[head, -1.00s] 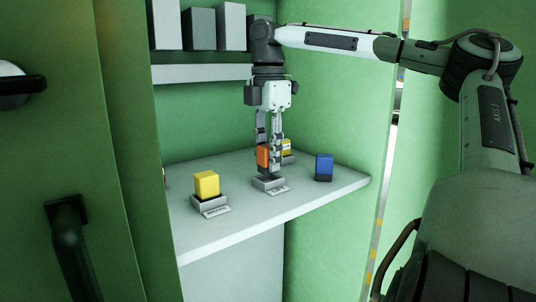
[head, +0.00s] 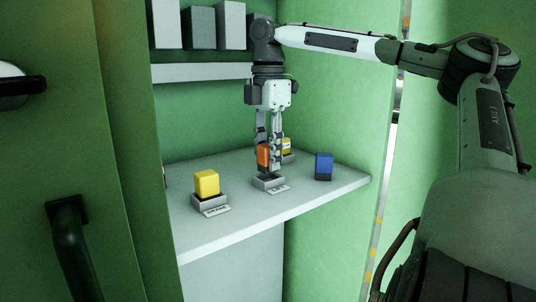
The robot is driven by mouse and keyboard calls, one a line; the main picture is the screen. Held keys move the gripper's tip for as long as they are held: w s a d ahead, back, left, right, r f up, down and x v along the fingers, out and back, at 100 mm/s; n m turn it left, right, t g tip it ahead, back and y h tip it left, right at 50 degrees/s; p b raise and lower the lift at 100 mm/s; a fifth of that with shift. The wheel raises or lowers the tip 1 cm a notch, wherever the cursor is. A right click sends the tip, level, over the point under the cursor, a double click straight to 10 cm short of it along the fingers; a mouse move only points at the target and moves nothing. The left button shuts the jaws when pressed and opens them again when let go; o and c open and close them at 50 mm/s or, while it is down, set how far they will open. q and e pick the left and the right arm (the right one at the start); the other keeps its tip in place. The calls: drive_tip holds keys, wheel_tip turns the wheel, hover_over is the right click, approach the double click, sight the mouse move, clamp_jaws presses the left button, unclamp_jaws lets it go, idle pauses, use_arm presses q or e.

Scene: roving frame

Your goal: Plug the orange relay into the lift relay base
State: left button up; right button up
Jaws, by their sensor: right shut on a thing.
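The orange relay (head: 263,155) is between the fingers of my right gripper (head: 268,160), which points straight down and is shut on it. A grey relay base (head: 268,183) with a white label sits directly below, on the shelf. The label's text is too small to read surely. The relay is upright and its lower end is at or just above the base; the fingers partly hide it, so I cannot tell whether it is seated. My left gripper is not in view.
A yellow relay (head: 206,183) sits in a labelled base at the left of the shelf (head: 245,220). A blue relay (head: 324,166) stands to the right. Grey boxes (head: 199,28) stand on the upper shelf. Green cabinet walls enclose the shelf.

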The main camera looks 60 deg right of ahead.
drive_tip(key=shift+f, duration=0.1)
idle(0.5)
drive_tip(key=shift+f, duration=0.5)
drive_tip(key=shift+f, duration=0.35)
drive_tip(key=shift+f, duration=0.15)
drive_tip(key=o, duration=1.2)
drive_tip(key=shift+c, duration=0.2)
wheel_tip(320, 180, up, 12)
